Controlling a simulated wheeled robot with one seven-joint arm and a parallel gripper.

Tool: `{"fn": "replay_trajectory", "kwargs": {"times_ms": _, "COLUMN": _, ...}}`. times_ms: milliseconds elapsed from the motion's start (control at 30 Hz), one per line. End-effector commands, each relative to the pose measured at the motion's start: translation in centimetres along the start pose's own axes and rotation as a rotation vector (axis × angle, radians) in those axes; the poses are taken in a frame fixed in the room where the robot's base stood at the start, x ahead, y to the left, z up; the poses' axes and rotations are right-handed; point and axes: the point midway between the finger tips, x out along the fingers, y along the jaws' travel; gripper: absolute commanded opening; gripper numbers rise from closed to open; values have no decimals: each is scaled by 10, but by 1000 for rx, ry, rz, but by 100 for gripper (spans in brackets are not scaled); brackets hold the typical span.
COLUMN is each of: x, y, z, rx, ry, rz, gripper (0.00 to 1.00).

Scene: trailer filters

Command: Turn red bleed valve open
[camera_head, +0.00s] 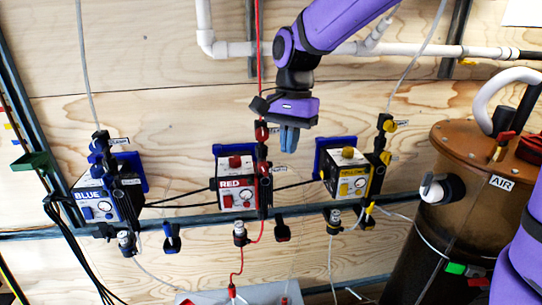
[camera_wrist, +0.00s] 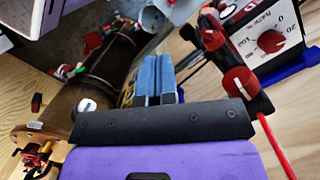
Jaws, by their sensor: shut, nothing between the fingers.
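The red unit, a box marked RED (camera_head: 237,190), is mounted on the wooden wall at the middle of the head view. A black valve column with red knobs (camera_head: 263,131) stands along its right side, with a red line running up from it. In the wrist view a red knob (camera_wrist: 238,82) and another red knob (camera_wrist: 213,39) show to the right of my fingers. I cannot tell which knob is the bleed valve. My gripper (camera_head: 289,140) is shut and empty, just right of the column's top. Its blue fingers (camera_wrist: 157,78) appear apart from the knobs.
A blue unit (camera_head: 95,208) is at left and a yellow unit (camera_head: 349,183) at right, each with valves and hoses. A brown tank marked AIR (camera_head: 460,195) stands at far right. White pipe (camera_head: 400,50) crosses the wall above. Black cables link the units.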

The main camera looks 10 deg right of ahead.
Motion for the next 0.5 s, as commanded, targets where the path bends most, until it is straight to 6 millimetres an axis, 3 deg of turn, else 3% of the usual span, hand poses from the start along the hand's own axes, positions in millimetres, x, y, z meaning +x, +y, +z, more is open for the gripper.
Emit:
{"fn": "replay_trajectory", "kwargs": {"times_ms": 100, "x": -4, "y": 18, "z": -21, "rx": 267, "ry": -181, "rz": -109, "gripper": 0}}
{"fn": "replay_trajectory", "kwargs": {"times_ms": 300, "x": -21, "y": 34, "z": -53, "rx": 634, "ry": -444, "rz": -310, "gripper": 0}}
{"fn": "replay_trajectory", "kwargs": {"times_ms": 500, "x": -36, "y": 42, "z": -74, "rx": 811, "ry": -577, "rz": -434, "gripper": 0}}
